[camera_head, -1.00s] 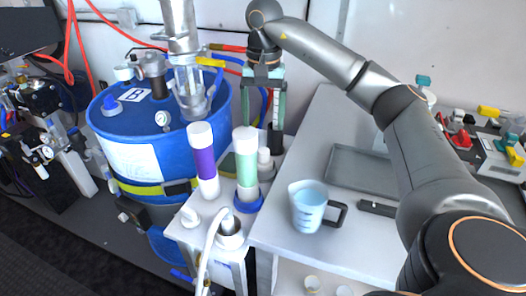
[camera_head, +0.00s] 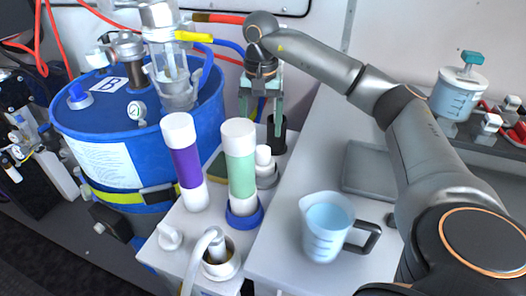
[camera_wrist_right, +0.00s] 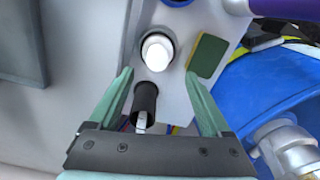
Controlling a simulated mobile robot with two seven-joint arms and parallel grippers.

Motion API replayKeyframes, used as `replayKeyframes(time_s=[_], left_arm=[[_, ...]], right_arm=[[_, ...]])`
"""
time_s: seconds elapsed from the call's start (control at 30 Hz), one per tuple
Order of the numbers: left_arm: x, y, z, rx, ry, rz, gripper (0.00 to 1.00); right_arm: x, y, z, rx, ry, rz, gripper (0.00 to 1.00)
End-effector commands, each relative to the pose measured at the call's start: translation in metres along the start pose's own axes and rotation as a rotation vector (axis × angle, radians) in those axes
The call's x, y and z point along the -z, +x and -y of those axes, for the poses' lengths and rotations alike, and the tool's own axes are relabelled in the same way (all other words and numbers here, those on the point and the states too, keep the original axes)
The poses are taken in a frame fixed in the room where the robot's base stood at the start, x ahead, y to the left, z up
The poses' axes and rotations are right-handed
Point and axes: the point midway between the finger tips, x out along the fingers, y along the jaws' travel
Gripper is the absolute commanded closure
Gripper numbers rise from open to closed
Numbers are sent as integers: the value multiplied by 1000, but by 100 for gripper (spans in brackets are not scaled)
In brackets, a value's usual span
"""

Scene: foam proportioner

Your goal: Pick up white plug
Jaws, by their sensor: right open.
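A short white plug (camera_head: 264,156) stands in a round grey-white fitting, partly hidden behind the green tube. In the right wrist view the white plug (camera_wrist_right: 157,52) shows as a rounded white top, beyond my fingertips and roughly midway between their lines. My right gripper (camera_head: 260,122) is open and points down above and behind the plug. It also shows in the right wrist view (camera_wrist_right: 158,80), its two green fingers wide apart with nothing held. A black cylinder (camera_wrist_right: 145,98) shows between the fingers. My left gripper is not in view.
A green tube (camera_head: 240,172) and a purple tube (camera_head: 185,160) with white caps stand close to the plug. A jug (camera_head: 326,225), a grey tray (camera_head: 368,170) and a blue drum (camera_head: 85,128) surround the area. A white knob (camera_head: 170,236) sits at the front.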

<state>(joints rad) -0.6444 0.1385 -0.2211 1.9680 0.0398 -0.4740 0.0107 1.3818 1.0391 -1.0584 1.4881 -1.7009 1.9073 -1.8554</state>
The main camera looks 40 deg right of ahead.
Motion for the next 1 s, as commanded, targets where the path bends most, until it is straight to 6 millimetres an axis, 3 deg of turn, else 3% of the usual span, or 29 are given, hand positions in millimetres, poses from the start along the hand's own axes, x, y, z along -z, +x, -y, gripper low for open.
replayKeyframes(time_s=[0.1, 0.37, 0.6, 0.93, 1.0], left_arm=[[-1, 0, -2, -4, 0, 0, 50], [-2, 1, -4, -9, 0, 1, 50], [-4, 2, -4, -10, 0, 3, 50], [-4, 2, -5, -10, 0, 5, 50], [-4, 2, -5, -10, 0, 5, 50]], right_arm=[[0, 20, 0, -2, 0, 1, 18], [0, 41, -2, -2, 1, 1, 18], [1, 76, -5, -1, -1, 0, 18], [2, 84, -5, 1, -1, -1, 18], [2, 84, -5, 1, 0, -1, 25]])
